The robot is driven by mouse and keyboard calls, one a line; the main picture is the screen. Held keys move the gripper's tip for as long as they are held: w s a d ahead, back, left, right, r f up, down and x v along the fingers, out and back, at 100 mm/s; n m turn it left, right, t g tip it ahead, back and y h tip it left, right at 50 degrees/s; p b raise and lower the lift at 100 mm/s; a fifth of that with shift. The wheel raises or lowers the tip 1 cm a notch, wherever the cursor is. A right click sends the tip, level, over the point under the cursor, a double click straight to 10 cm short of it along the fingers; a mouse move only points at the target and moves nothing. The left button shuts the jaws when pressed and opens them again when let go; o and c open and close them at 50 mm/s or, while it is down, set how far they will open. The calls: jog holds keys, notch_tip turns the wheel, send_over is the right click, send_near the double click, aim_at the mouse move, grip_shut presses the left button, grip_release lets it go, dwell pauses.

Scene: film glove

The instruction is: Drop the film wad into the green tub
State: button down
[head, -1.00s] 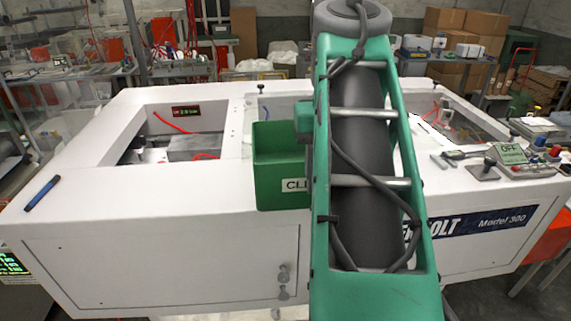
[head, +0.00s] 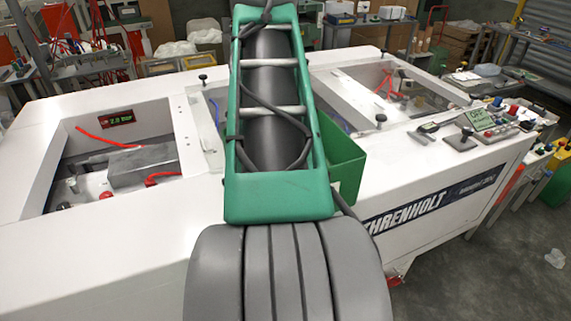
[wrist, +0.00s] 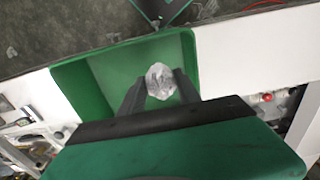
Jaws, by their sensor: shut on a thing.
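The film wad (wrist: 160,82) is a small clear, crumpled lump. It shows in the wrist view between the two dark fingers of my gripper (wrist: 161,88), which is shut on it. The green tub (wrist: 80,95) lies behind the wad in that view, so the wad appears against its pale green inside. How high the wad is above the tub I cannot tell. In the head view the green tub (head: 346,162) hangs at the front edge of the white machine, partly hidden by my arm. My gripper and the wad are hidden there.
The white machine (head: 120,225) has open wells, one at left with a red hose (head: 105,140). Knobs and a control panel (head: 490,125) stand at its right end. A clear crumpled piece (head: 555,258) lies on the floor at right.

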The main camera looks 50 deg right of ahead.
jog(key=d+f, duration=0.4)
jog(key=d, duration=0.1)
jog(key=w+d+f, duration=0.1)
jog(key=d+f, duration=0.1)
jog(key=shift+d+f+b, duration=0.3)
jog(key=shift+f+b, duration=0.05)
jog(key=shift+f, duration=0.05)
jog(key=shift+d+f, duration=0.25)
jog(key=shift+f, duration=0.15)
jog(key=shift+f+b, duration=2.1)
jog(key=shift+b, duration=0.15)
jog(key=c, duration=0.9)
grip_release()
jog(key=shift+o, duration=0.2)
notch_tip(320, 180, up, 5)
jog(key=p, duration=0.5)
jog(key=shift+r, duration=0.2)
notch_tip(320, 180, up, 8)
